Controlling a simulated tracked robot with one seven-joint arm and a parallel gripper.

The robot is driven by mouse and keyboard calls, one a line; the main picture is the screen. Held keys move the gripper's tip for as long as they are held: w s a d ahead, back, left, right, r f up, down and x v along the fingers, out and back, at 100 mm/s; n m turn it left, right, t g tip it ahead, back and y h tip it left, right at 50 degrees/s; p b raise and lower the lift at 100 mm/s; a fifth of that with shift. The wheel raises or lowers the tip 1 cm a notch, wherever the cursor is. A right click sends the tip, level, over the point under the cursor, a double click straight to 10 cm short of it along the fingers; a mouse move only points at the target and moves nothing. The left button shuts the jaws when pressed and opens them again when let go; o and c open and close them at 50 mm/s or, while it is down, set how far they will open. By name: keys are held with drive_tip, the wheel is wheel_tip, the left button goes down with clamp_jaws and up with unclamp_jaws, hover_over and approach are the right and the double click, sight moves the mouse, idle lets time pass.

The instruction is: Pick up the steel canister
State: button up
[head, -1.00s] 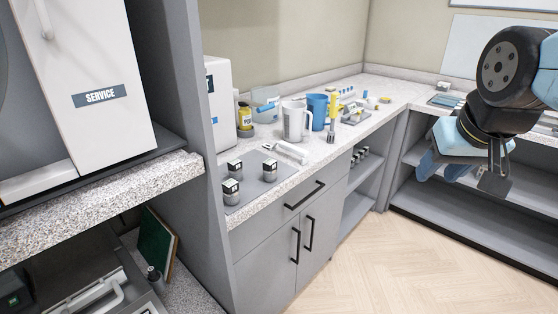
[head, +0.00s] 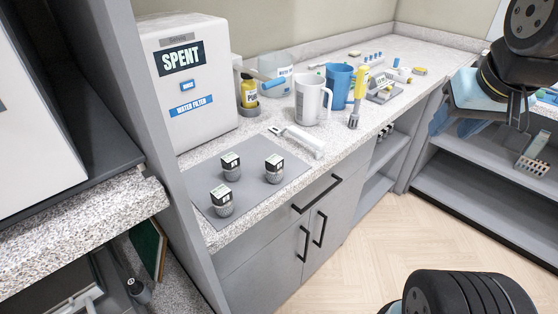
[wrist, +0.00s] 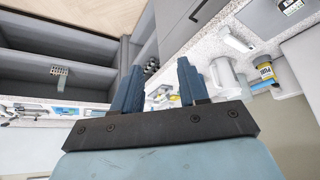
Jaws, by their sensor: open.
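The labels are too small to read, so I cannot tell which is the steel canister. My gripper (wrist: 160,88) is open and empty, its two blue fingers apart in the wrist view. In the head view it is at the upper right, far from the mat and partly cut off or hidden.
A white box marked SPENT (head: 195,105) stands behind the mat. A grey upright panel (head: 150,130) bounds the left.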

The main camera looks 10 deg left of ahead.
drive_tip(key=shift+o, duration=1.3)
drive_tip(key=shift+w+a, duration=0.2)
drive_tip(key=o, duration=0.3)
drive_tip(key=w+a+n, duration=0.1)
drive_tip(key=w+a, duration=0.1)
drive_tip(key=a, duration=0.1)
drive_tip(key=w+a+n+g, duration=0.1)
drive_tip(key=w+a+n, duration=0.1)
drive_tip(key=w+a, duration=0.1)
drive_tip(key=shift+o, duration=0.2)
drive_tip(key=n+g, duration=0.5)
drive_tip(key=n, duration=0.3)
approach(273, 158)
wheel_tip(273, 158, down, 7)
drive_tip(key=shift+w+f, duration=0.1)
drive_tip(key=shift+w, duration=0.05)
drive_tip(key=f, duration=0.4)
drive_tip(key=shift+s, duration=0.4)
drive_tip(key=shift+f, duration=0.7)
